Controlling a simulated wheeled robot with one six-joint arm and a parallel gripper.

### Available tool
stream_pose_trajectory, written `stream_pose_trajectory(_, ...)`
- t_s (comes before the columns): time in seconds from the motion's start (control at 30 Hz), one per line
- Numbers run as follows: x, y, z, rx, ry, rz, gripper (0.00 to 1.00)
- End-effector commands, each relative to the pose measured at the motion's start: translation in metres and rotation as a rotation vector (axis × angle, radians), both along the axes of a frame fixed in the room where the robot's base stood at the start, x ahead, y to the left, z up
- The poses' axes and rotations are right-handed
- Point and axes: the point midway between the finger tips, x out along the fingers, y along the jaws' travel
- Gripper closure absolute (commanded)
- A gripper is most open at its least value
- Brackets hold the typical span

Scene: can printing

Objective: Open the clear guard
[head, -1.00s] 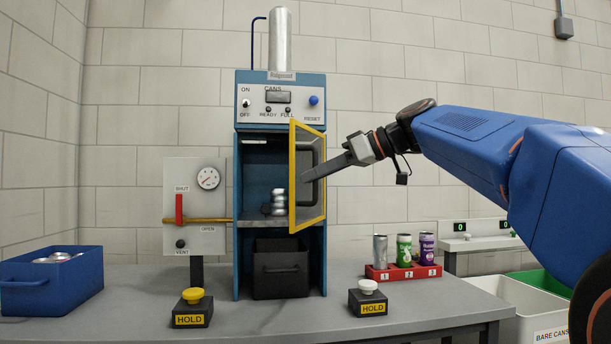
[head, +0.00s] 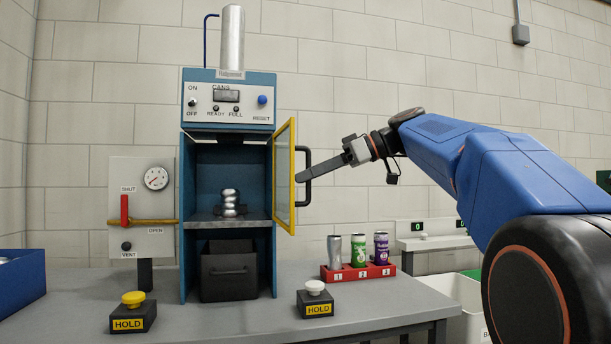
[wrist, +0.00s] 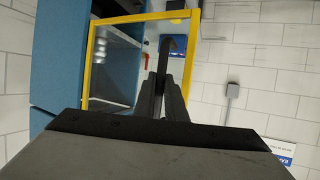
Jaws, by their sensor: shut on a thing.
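The clear guard (head: 284,178) is a see-through panel in a yellow frame, hinged at the right side of the blue can machine (head: 228,95). It stands swung out from the front, so the chamber is uncovered. In the wrist view the yellow frame (wrist: 190,60) shows ahead of the jaws. My gripper (head: 303,178) is shut on the guard's black handle (head: 307,163), to the right of the panel. In the wrist view my gripper (wrist: 162,88) closes around the dark handle (wrist: 170,46). A crumpled silver can (head: 230,203) sits inside on the chamber floor.
A black bin (head: 229,278) sits below the chamber. Two HOLD buttons, yellow-topped (head: 133,312) and white-topped (head: 315,299), stand on the table front. A red rack (head: 357,273) with three cans stands right of the machine. A gauge panel (head: 142,215) is at left.

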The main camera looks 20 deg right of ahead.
Motion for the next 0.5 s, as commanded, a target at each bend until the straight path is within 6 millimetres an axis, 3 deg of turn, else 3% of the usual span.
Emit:
stream_pose_trajectory(0.47,0.0028,-0.0024,-0.0004,0.003,0.0,-0.004,1.0)
stream_pose_trajectory(0.5,0.0028,-0.0024,-0.0004,0.002,0.0,-0.004,0.81)
